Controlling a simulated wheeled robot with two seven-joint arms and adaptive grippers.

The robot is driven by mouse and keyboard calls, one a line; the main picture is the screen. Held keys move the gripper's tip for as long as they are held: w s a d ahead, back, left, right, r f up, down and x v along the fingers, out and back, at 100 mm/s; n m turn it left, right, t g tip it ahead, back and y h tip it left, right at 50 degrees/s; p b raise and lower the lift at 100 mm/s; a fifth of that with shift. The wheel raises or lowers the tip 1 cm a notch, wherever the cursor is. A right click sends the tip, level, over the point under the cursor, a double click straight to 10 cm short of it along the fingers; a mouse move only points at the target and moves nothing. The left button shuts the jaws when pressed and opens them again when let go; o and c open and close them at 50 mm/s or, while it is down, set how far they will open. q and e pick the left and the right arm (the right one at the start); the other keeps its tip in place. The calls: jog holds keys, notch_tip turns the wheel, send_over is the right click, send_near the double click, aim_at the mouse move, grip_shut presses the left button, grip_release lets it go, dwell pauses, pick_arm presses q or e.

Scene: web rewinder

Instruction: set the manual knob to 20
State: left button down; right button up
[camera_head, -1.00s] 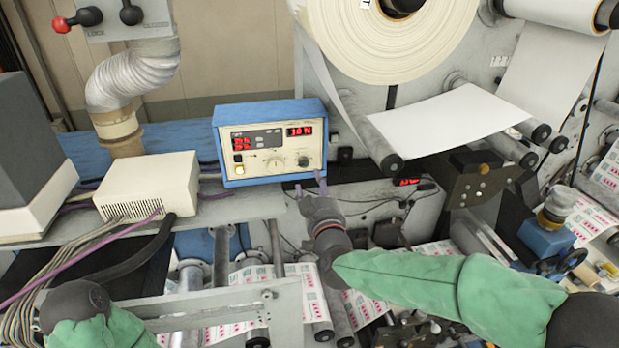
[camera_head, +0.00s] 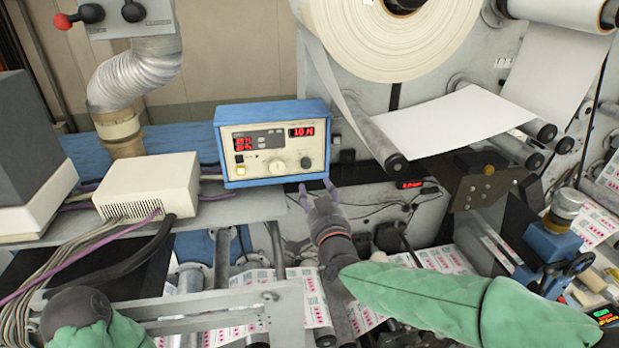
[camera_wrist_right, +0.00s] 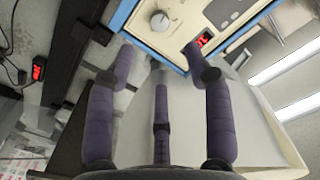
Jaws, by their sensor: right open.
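The blue-framed control box (camera_head: 236,178) stands on the machine ledge in the head view. The labels are too small to read, so I cannot tell which knob is the manual one. My right gripper (camera_head: 317,188) is open and empty, just below the box's lower right corner, apart from both knobs. In the right wrist view its purple fingers (camera_wrist_right: 160,66) are spread, and one round knob (camera_wrist_right: 160,20) shows beyond them. My left gripper is not in view.
A cream vented box (camera_head: 150,187) stands left of the control box, with cables beside it. A large paper roll (camera_head: 390,40) and rollers are at the upper right. Printed web and machine frame lie below my right arm.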

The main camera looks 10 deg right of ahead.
aim_at(307, 165)
jog(key=w+m, duration=0.1)
jog(key=w, duration=0.2)
jog(key=w+m+p, duration=0.1)
jog(key=w+m, duration=0.1)
jog(key=w, duration=0.2)
jog(key=w+m, duration=0.2)
jog(key=w, duration=0.2)
jog(key=shift+w, duration=0.2)
grip_shut()
dwell(0.3)
